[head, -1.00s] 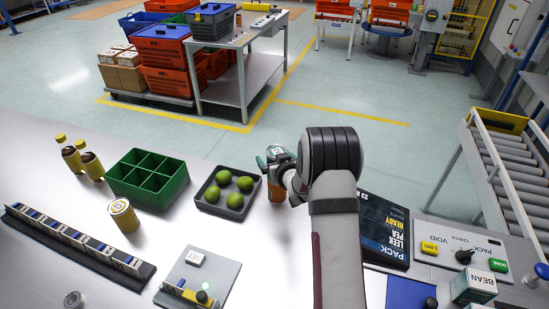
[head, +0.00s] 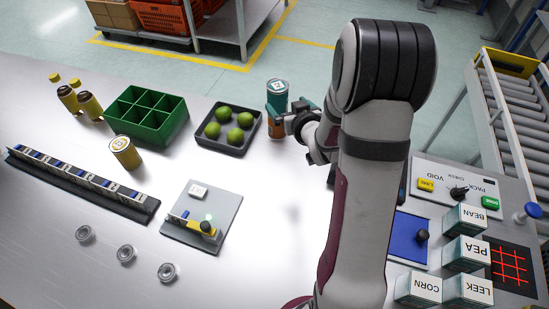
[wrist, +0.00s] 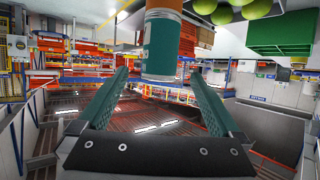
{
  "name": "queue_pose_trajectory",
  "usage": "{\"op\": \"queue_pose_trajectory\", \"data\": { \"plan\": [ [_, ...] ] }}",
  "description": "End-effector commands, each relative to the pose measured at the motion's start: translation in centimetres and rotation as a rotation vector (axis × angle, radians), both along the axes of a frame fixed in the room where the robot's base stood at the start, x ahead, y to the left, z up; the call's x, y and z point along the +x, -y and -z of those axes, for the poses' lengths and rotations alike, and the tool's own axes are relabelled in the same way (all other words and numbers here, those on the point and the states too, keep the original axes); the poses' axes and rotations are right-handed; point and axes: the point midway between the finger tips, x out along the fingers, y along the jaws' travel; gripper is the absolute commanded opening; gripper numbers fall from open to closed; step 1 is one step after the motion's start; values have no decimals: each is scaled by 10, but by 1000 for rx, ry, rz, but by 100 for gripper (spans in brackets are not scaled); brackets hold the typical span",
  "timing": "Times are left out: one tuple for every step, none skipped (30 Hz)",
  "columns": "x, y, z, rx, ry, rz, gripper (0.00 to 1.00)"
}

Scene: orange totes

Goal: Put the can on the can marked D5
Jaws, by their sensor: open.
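A teal can (head: 277,92) with a white marked top stands upright on an orange can (head: 274,128) near the table's far edge. The marks on it are too small to read for certain. In the wrist view the picture is upside down; the teal can (wrist: 161,46) and part of the orange can (wrist: 166,4) show just beyond my fingertips. My gripper (head: 288,118) is open and empty, beside the stack on its right. The fingers (wrist: 160,80) stand apart with a gap before the teal can. My gripper partly hides the orange can in the head view.
A black tray of green fruits (head: 206,138) is left of the stack. Labelled boxes (head: 464,252) and a control panel (head: 462,180) are at right.

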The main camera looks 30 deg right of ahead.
Motion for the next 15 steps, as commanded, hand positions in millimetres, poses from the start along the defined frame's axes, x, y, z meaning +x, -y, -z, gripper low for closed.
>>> {"op": "queue_pose_trajectory", "data": {
  "plan": [
    [-1,-2,-2,4,-17,7,100],
    [-3,-5,-5,10,-41,19,100],
    [-10,-11,-8,24,-93,41,100],
    [-17,-17,-12,39,-144,62,100],
    [-28,-26,-16,58,-204,85,100],
    [-48,-40,-20,91,-299,118,100],
    [-67,-53,-22,119,-375,140,100],
    [-88,-66,-24,151,-453,160,100],
    [-119,-86,-27,195,-555,181,100],
    [-144,-102,-29,231,-630,193,100],
    [-168,-117,-32,265,-703,201,100],
    [-201,-137,-34,312,-797,207,100],
    [-224,-150,-37,344,-860,209,100],
    [-245,-163,-40,375,-918,208,100],
    [-270,-178,-43,411,-987,206,100]
  ]
}}
